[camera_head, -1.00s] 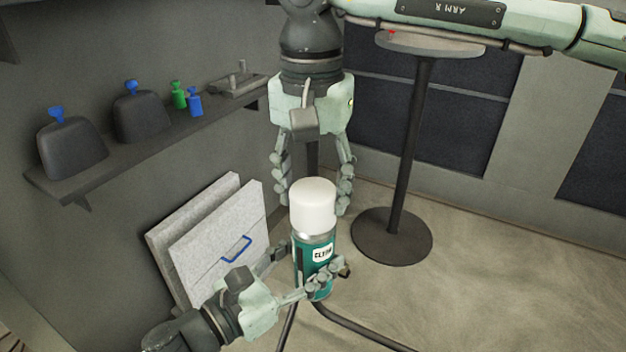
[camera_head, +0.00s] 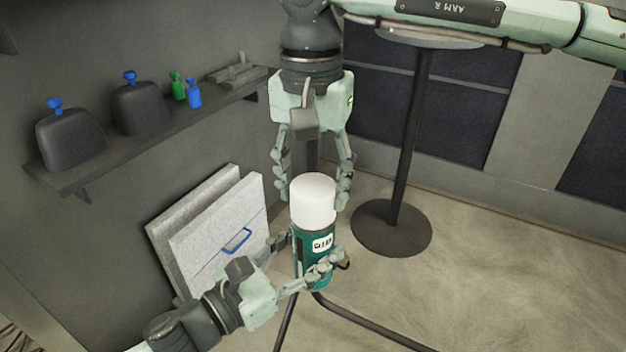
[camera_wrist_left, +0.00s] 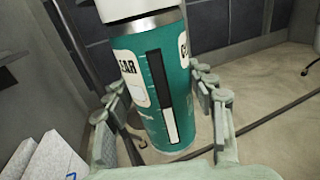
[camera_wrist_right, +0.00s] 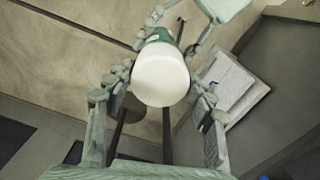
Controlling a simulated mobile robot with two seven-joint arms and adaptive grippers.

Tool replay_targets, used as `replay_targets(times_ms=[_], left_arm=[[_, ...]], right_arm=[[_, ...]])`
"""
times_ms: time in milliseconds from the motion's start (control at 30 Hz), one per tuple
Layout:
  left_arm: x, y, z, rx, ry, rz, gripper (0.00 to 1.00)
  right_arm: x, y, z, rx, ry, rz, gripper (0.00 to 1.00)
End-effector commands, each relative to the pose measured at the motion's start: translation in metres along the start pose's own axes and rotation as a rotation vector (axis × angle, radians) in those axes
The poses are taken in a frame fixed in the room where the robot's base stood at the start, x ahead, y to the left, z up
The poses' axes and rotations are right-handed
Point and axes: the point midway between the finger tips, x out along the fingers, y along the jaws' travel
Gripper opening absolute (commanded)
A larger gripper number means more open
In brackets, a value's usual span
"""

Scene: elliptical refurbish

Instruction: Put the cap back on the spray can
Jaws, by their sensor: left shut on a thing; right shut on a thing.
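The spray can (camera_head: 312,268) is a teal cylinder with a white label, held upright; it fills the left wrist view (camera_wrist_left: 150,85). The white cap (camera_head: 313,202) sits at the can's top, in line with it; whether it is fully seated I cannot tell. My left gripper (camera_head: 308,258) is shut around the can's lower body from the left. My right gripper (camera_head: 313,190) points down from above, shut with its fingers on both sides of the cap. In the right wrist view the cap (camera_wrist_right: 161,75) lies between the fingers and hides most of the can.
A wall shelf (camera_head: 150,150) at left holds dark rounded objects with blue tops and small green and blue bottles. Pale panels (camera_head: 215,235) lean against the wall below. A round-topped stand (camera_head: 392,228) is behind at right. Open floor lies to the right.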

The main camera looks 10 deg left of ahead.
Motion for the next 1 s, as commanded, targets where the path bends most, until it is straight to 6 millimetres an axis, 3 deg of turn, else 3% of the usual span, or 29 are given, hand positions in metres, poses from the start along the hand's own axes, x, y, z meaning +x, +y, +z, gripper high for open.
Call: replay_targets(times_ms=[233, 267, 433, 767, 1000], left_arm=[[0.0, 0.0, 0.001, 0.001, -0.002, -0.001, 0.03], [0.0, 0.0, 0.001, 0.001, -0.002, -0.001, 0.03], [0.0, 0.0, 0.001, 0.001, -0.002, -0.001, 0.03], [0.0, 0.0, 0.001, 0.001, -0.002, -0.001, 0.03], [0.0, 0.0, 0.001, 0.001, -0.002, -0.001, 0.03]], right_arm=[[0.005, 0.0, 0.0, 0.0, -0.002, 0.0, 0.43], [0.005, 0.0, 0.0, 0.0, -0.001, 0.0, 0.58], [0.005, 0.0, 0.0, 0.0, -0.001, 0.0, 0.78], [0.003, 0.0, 0.0, 0.0, 0.0, -0.001, 0.78], [-0.032, -0.001, 0.0, 0.0, 0.002, -0.004, 0.78]])
